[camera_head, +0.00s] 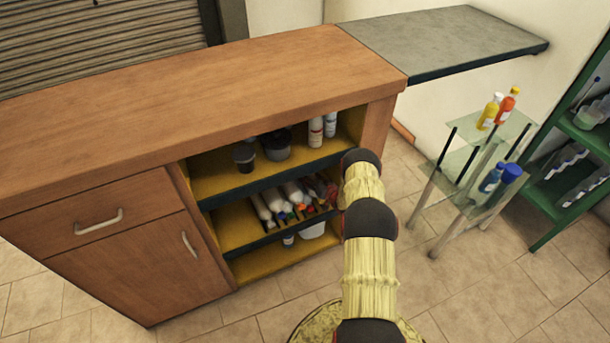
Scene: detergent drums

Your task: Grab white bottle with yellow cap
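No white bottle with a yellow cap can be singled out for certain at this size. Several white bottles (292,193) lie in a row on the cabinet's middle shelf, with small coloured ends, some orange or yellowish. Two white bottles (316,131) stand upright at the right of the top shelf; their caps are unclear. A small whitish bottle (288,240) is partly visible on the bottom shelf. My arm rises from the bottom of the view to a dark joint in front of the cabinet's right side. My gripper is not visible.
The wooden cabinet (180,85) has a closed drawer and door at left. Dark tubs (276,146) stand on its top shelf. A glass stand (462,160) at right holds yellow, orange and blue bottles. A green rack (575,190) stands beyond. Tiled floor lies open between.

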